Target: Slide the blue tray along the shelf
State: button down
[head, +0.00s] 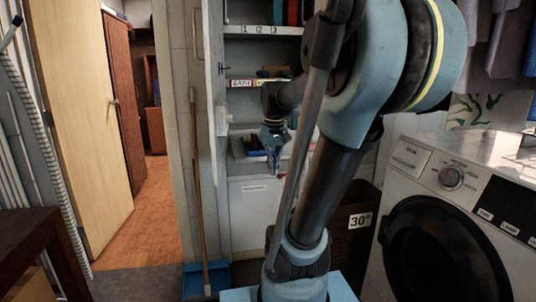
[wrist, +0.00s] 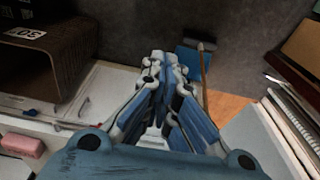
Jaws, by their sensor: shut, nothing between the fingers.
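My gripper (head: 275,170) hangs fingers-down in front of the lower shelf of the open white cabinet in the head view. In the wrist view my gripper (wrist: 164,65) has its blue-and-grey fingers drawn together, with nothing between them. On the lower shelf (head: 240,157), a small dark blue item (head: 252,142) lies left of the gripper, partly hidden by it. I cannot tell whether it is the blue tray. No tray is clear in the wrist view.
A brown basket marked 30° (head: 355,225) stands between the cabinet and the washing machine (head: 410,165). A broom (head: 196,190) leans near a blue dustpan (head: 218,274) on the floor. A pink block (wrist: 22,145) lies on a white surface. The cabinet door stands open at the left.

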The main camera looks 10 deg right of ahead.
jog(key=w+d+r+g, duration=0.15)
jog(key=w+r, duration=0.25)
jog(key=w, duration=0.4)
jog(key=w+d+r, duration=0.2)
jog(key=w+r, duration=0.2)
jog(key=w, duration=0.5)
jog(key=w+f, duration=0.4)
jog(key=f, duration=0.6)
jog(key=shift+a, duration=0.25)
jog(key=shift+w, duration=0.15)
jog(key=w, duration=1.3)
jog(key=shift+w, duration=0.1)
